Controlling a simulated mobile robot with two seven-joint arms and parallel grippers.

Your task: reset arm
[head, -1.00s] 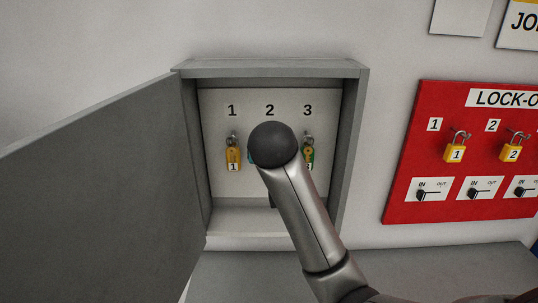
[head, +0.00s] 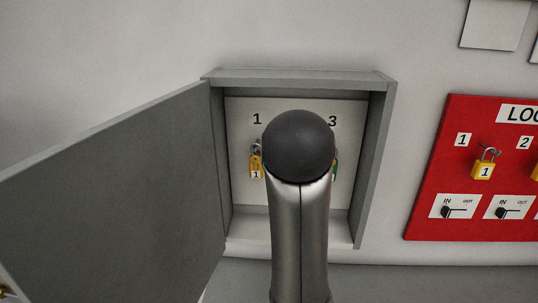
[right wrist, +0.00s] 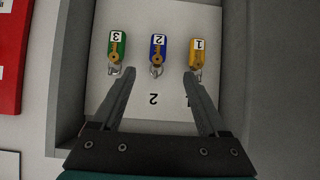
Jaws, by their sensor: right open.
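My right arm reaches up in front of the open grey key cabinet (head: 375,150) in the head view and hides its middle. The right gripper is hidden there. In the right wrist view, which is upside down, the right gripper (right wrist: 160,74) is open and empty. The green tag 3 (right wrist: 117,46) and yellow tag 1 (right wrist: 197,50) hang on either side. Yellow tag 1 also shows in the head view (head: 255,168). My left gripper is not in view.
The cabinet door (head: 115,190) stands open to the left. A red lock-out board (head: 430,190) with yellow padlocks (head: 483,170) is on the wall to the right. A grey surface lies below the cabinet. Bare wall separates cabinet and board.

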